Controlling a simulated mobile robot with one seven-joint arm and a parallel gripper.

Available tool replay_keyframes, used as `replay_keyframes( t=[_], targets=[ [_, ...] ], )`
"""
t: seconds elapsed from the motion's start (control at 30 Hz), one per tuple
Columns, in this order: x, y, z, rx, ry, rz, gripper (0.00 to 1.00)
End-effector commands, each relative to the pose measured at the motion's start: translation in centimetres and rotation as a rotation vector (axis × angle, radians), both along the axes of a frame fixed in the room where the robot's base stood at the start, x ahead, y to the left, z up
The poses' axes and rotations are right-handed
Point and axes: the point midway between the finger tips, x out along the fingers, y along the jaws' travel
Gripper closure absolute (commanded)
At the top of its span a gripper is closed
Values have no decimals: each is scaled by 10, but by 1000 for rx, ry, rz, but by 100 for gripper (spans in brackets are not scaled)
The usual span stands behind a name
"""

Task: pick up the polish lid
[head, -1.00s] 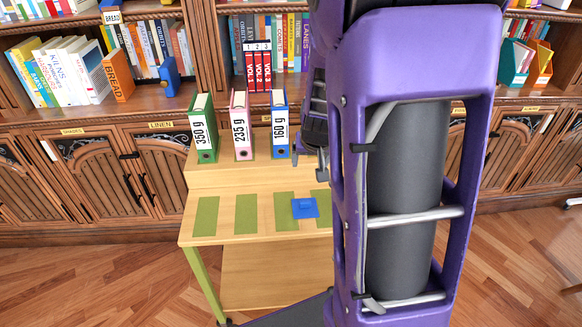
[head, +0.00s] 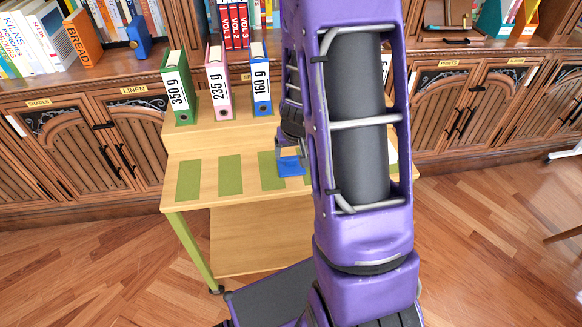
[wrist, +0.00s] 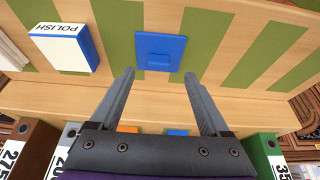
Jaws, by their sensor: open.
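The polish lid is a flat blue square with a small raised grip. It lies on the table's lower top, partly over a green strip, in the head view (head: 291,167) and the wrist view (wrist: 160,52). My gripper (wrist: 158,76) is open and empty, its fingers spread, with the lid just beyond the fingertips. In the head view my gripper (head: 290,145) is close above the lid, partly hidden by my arm. A white and blue box marked POLISH (wrist: 62,47) stands beside the lid in the wrist view; my arm hides it in the head view.
A raised shelf behind holds a green 350 g binder (head: 179,88), a pink 235 g binder (head: 217,85) and a blue 160 g binder (head: 261,80). Several green strips (head: 230,175) mark the wooden table; those left of the lid are bare.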

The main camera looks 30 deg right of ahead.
Motion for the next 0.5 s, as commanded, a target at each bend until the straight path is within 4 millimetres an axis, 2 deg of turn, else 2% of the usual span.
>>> replay_keyframes(
  t=[0.3, 0.5],
  targets=[
    [19, -8, -40, 1, 1, -1, 20],
    [22, -8, -44, 1, 0, -1, 20]
  ],
)
